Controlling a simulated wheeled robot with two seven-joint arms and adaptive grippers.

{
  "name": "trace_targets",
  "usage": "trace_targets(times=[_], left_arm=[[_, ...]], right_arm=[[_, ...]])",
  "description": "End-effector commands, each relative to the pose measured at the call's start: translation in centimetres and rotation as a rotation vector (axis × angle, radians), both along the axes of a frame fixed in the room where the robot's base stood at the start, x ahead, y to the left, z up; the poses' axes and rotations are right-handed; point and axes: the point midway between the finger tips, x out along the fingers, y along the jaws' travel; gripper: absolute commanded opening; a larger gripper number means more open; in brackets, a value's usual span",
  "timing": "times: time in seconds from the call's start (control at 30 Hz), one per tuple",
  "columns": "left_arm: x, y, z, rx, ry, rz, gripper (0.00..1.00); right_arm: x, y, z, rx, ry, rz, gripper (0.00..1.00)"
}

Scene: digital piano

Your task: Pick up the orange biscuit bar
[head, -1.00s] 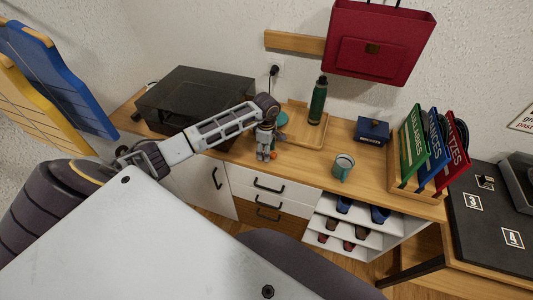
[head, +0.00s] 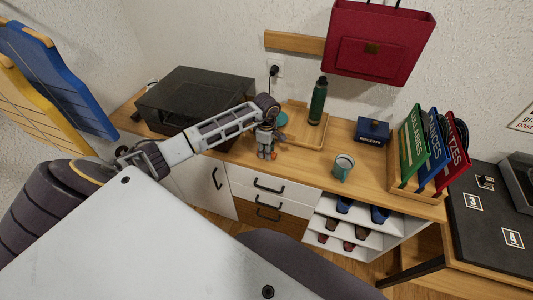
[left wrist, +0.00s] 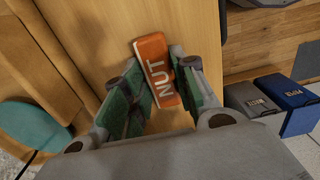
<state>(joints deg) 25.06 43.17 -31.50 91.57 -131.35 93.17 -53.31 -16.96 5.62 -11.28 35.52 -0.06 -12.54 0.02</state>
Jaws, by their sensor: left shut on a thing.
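The orange biscuit bar (left wrist: 158,70), with NUT in white letters, is between the green-padded fingers of my left gripper (left wrist: 160,92) in the left wrist view. The fingers are shut on it, and its far end sticks out past them. In the head view my left gripper (head: 267,150) points down at the front edge of the wooden counter, left of the teal mug. The bar is mostly hidden there by the fingers. I cannot tell whether the bar is clear of the counter. My right gripper is not in view.
On the counter (head: 310,155) stand a teal mug (head: 343,167), a green bottle (head: 318,100) by a wooden tray (head: 300,130), a dark blue box (head: 372,131) and a rack of songbooks (head: 425,150). A dark glossy box (head: 195,100) stands at left. Drawers and shelves lie below.

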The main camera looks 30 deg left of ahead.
Motion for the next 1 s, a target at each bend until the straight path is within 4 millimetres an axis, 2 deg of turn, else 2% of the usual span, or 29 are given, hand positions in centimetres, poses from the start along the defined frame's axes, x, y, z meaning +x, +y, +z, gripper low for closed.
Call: trace_targets(times=[0.17, 0.37, 0.8, 1.0], left_arm=[[0.0, 0.0, 0.2, 0.000, -0.001, 0.000, 0.12], [0.1, 0.0, 1.6, 0.000, -0.002, -0.001, 0.12], [0.1, 0.1, 7.7, 0.002, -0.003, -0.001, 0.12], [0.0, 0.0, 9.5, 0.000, -0.001, 0.000, 0.12]], right_arm=[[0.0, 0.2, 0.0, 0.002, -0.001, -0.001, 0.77], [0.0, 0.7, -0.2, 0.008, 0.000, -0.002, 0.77], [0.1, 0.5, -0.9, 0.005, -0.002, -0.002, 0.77], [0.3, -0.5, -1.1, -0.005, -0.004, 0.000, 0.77]])
